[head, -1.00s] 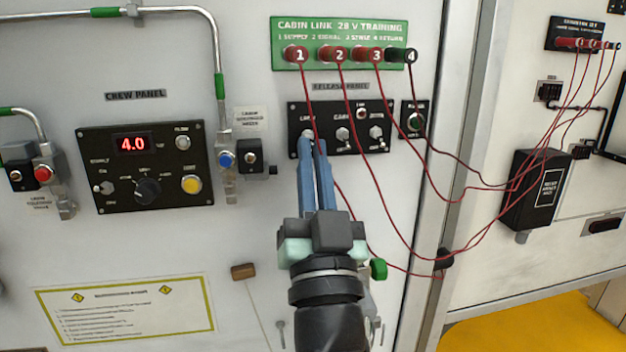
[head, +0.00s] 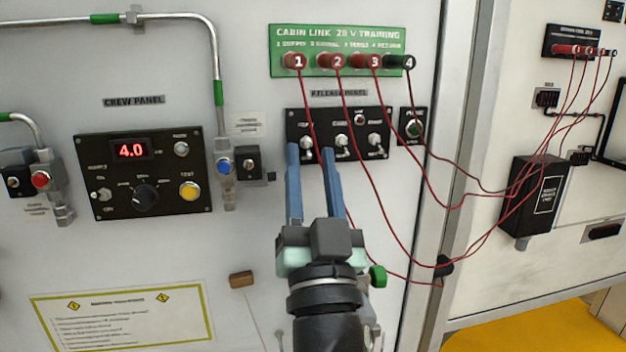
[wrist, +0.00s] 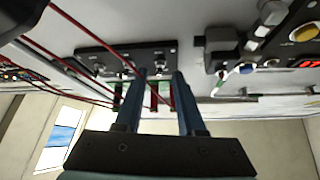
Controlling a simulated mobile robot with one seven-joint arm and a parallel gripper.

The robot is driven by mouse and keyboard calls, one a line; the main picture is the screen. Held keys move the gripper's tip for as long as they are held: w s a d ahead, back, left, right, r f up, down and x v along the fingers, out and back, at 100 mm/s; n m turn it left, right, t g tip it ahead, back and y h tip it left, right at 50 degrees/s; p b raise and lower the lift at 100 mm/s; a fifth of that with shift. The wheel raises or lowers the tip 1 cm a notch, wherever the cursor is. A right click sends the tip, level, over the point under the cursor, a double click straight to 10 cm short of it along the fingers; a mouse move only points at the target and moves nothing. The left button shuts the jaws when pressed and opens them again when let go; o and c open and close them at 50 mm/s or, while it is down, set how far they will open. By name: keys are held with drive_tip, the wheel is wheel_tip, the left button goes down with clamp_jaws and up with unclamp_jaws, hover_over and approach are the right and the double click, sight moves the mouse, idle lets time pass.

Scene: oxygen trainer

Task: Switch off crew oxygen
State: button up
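The black crew panel (head: 160,200) is on the wall at the left, with a red "4.0" display (head: 130,151). It carries a small toggle (head: 104,194) at its lower left, a black rotary knob (head: 145,198) and a yellow button (head: 190,190). My gripper (head: 310,150) is open and empty, well to the right of this panel. Its blue fingers stand apart at the left toggle (head: 307,143) of the release panel (head: 352,122), which shows between the tips. The wrist view also shows the spread fingers (wrist: 158,74) and part of the crew panel (wrist: 292,45).
Red and dark leads hang from the green cabin link board (head: 345,50) and pass close to my gripper's right side. Valves with a blue knob (head: 224,166) and a red knob (head: 41,180) flank the crew panel.

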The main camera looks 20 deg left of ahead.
drive_tip(key=b+v, duration=0.6)
drive_tip(key=v, duration=0.7)
drive_tip(key=s+d+r+m+t+h+p, duration=0.1)
drive_tip(key=s+d+r+m+t+h, duration=0.15)
drive_tip(key=d+r+h, duration=0.55)
drive_tip(key=s+d+r+m+t+h+p, duration=0.1)
drive_tip(key=d+r+t+h+p, duration=0.2)
drive_tip(key=r, duration=0.8)
wheel_tip(320, 180, up, 19)
drive_tip(key=p, duration=1.7)
drive_tip(key=shift+w+h+p, duration=0.3)
drive_tip(key=shift+h, duration=0.1)
drive_tip(key=shift+n, duration=0.25)
